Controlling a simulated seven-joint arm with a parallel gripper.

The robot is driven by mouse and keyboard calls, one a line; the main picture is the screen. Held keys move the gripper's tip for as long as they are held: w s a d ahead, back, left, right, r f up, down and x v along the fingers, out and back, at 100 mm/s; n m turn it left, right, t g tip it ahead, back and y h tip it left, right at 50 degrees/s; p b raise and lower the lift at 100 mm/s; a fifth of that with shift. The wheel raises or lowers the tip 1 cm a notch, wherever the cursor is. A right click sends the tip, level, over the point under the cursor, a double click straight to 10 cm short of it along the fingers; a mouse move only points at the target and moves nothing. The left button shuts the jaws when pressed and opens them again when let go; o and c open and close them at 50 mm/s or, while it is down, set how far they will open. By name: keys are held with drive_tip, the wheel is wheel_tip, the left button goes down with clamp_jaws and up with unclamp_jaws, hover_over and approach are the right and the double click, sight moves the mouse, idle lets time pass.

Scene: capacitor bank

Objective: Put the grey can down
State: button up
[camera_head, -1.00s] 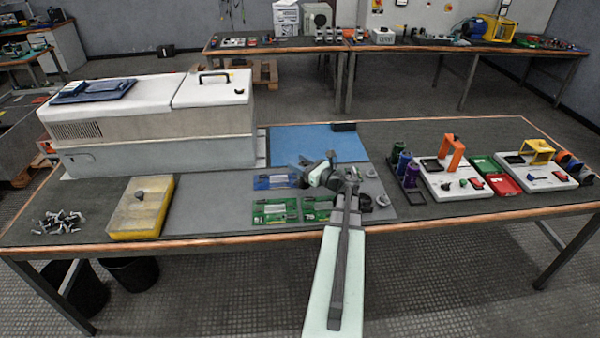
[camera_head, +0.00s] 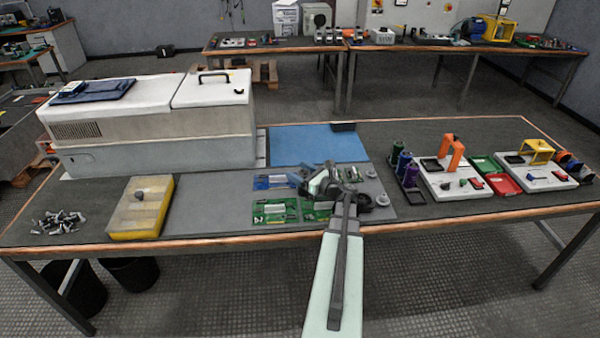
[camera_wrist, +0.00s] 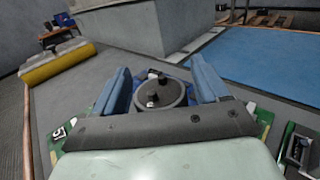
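In the wrist view, the grey can (camera_wrist: 172,93) sits between the two blue-padded fingers of my gripper (camera_wrist: 162,85). Its round dark top, with small black terminals, faces the camera. Its sides appear to meet the pads, and its lower end is hidden. In the head view, my gripper (camera_head: 323,180) is low over the grey mat (camera_head: 215,200), among the circuit boards. The can cannot be made out clearly there. A blue board (camera_head: 272,181) and a green board (camera_head: 275,211) lie left of my gripper. Whether the can touches a board cannot be told.
A yellow-rimmed bin (camera_head: 140,208) and loose metal parts (camera_head: 60,223) are at left. A large white-grey machine (camera_head: 155,125) stands behind them. A blue mat (camera_head: 315,145) lies clear behind my gripper. Purple and green cans (camera_head: 405,170) stand in a rack at right.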

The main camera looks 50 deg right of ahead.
drive_tip(key=shift+o, duration=0.4)
drive_tip(key=shift+r, duration=0.1)
drive_tip(key=shift+s+r, duration=0.1)
drive_tip(key=shift+s, duration=0.05)
drive_tip(key=s, duration=1.1)
drive_tip(key=shift+s, duration=0.35)
drive_tip(key=w+m+h, duration=0.1)
drive_tip(key=w+a+m+h, duration=0.1)
drive_tip(key=h, duration=0.1)
drive_tip(key=w+a+m+h, duration=0.1)
drive_tip(key=w+h, duration=0.1)
drive_tip(key=shift+w+f+g, duration=0.1)
drive_tip(key=shift+f+g, duration=0.2)
drive_tip(key=shift+f, duration=0.1)
drive_tip(key=shift+w+a+f+m+g+h, duration=0.1)
drive_tip(key=shift+w+f+m+g+h, duration=0.35)
drive_tip(key=shift+m+h, duration=0.35)
drive_tip(key=shift+x, duration=3.75)
